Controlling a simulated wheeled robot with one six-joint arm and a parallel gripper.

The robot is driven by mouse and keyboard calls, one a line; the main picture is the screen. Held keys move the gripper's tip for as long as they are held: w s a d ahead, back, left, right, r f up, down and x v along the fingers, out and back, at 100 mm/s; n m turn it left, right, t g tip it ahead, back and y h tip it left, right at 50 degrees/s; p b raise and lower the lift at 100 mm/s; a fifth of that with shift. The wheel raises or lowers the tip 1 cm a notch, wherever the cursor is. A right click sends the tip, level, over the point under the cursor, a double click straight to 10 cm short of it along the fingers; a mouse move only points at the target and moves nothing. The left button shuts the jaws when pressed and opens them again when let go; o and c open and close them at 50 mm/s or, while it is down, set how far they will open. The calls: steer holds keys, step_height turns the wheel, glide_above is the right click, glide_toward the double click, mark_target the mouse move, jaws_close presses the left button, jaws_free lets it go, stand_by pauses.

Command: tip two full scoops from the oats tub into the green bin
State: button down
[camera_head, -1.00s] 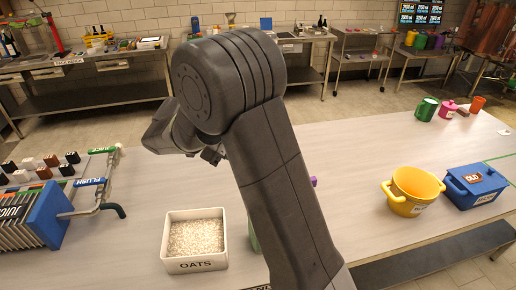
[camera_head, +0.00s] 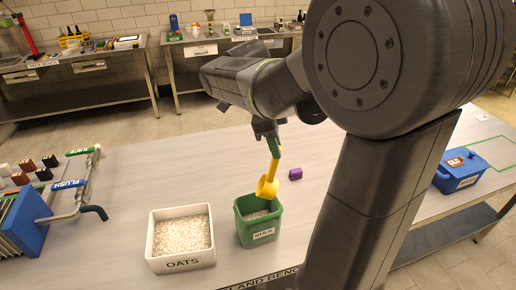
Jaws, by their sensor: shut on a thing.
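The white oats tub (camera_head: 151,245), labelled OATS, stands on the table and is full of pale flakes. My gripper (camera_head: 271,137) is shut on the handle of a yellow scoop (camera_head: 267,187). The scoop points steeply down, with its bowl over or just behind the bin's back rim. I cannot tell whether the bowl touches the rim or holds any oats.
A small purple block (camera_head: 295,174) lies behind and right of the bin. A blue lidded box (camera_head: 462,172) stands at the right, beyond my arm. A blue plate unit (camera_head: 35,220) with a pipe spout (camera_head: 95,212) stands left of the tub. The table behind the tub is clear.

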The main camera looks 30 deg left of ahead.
steer(key=w+d+f+g+y+b, duration=0.5)
steer(key=d+f+g+y+b, duration=0.1)
steer(key=d+f+y, duration=0.4)
steer(key=shift+w+d+f+y, duration=0.4)
steer(key=shift+d+y, duration=0.1)
steer(key=shift+y, duration=0.2)
steer(key=shift+s, duration=0.1)
stand_by(1.0)
